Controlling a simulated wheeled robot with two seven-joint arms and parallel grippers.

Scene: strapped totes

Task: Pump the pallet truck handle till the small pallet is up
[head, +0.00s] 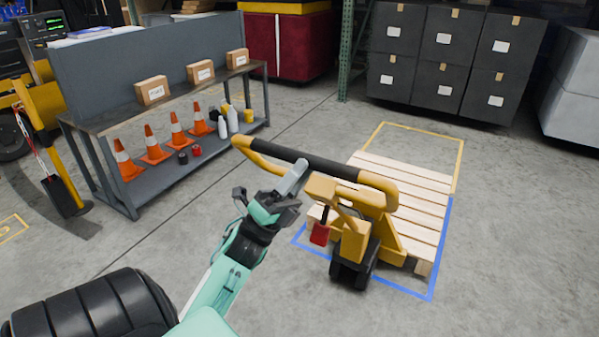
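The yellow pallet truck (352,232) stands right of the middle in the head view. Its yellow handle (252,155) has a black grip (318,164) and lies tilted toward the left. A red part (320,234) hangs below it. The small wooden pallet (418,192) is behind the truck, low over the floor; any gap under it is too small to tell. My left gripper (296,176) is at the handle, with a grey finger overlapping the black grip. Whether the fingers are closed around it is hidden. My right gripper is not in view.
A blue floor outline (432,285) surrounds the pallet's near part, and a yellow outline (462,150) lies beyond. A grey bench (100,130) with boxes, orange cones (153,143) and bottles stands left. Dark crates (440,50) stand behind. Floor at front right is clear.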

